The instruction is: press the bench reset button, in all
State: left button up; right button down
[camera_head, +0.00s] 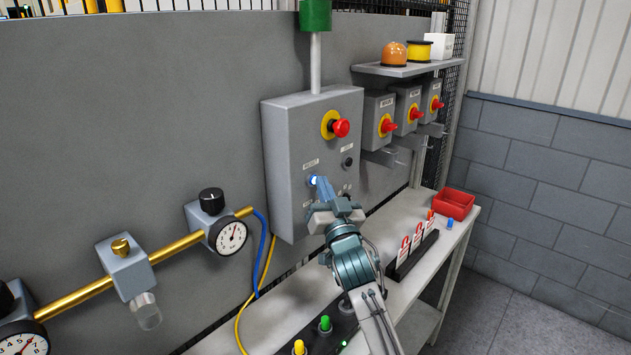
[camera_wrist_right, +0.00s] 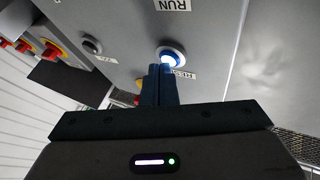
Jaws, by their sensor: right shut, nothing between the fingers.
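In the right wrist view the button (camera_wrist_right: 172,54) shows just beyond my fingertips, near a partly covered label. My right gripper (camera_head: 321,183) is shut and empty, its blue fingers pointing at the button. The fingertips also show in the right wrist view (camera_wrist_right: 160,69), overlapping the button's edge. I cannot tell whether they touch it. My left gripper is not in view.
A red emergency knob (camera_head: 341,128) and a black knob (camera_head: 348,162) sit on the same box. A gauge (camera_head: 229,236) and brass pipe are at left. Red-handled switch boxes (camera_head: 380,117) and a red bin (camera_head: 453,204) are at right. A button panel (camera_head: 325,338) is below.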

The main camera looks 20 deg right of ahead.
jog(key=shift+w+a, duration=0.1)
jog(key=shift+w, duration=0.05)
jog(key=shift+s, duration=0.2)
dwell(0.3)
jog(key=shift+s+d, duration=0.4)
jog(key=shift+s, duration=0.2)
jog(key=s, duration=0.1)
jog(key=s+d+b, duration=0.1)
jog(key=s, duration=0.1)
jog(key=s+d+b, duration=0.1)
jog(key=shift+s, duration=0.3)
jog(key=shift+f, duration=0.15)
dwell(0.6)
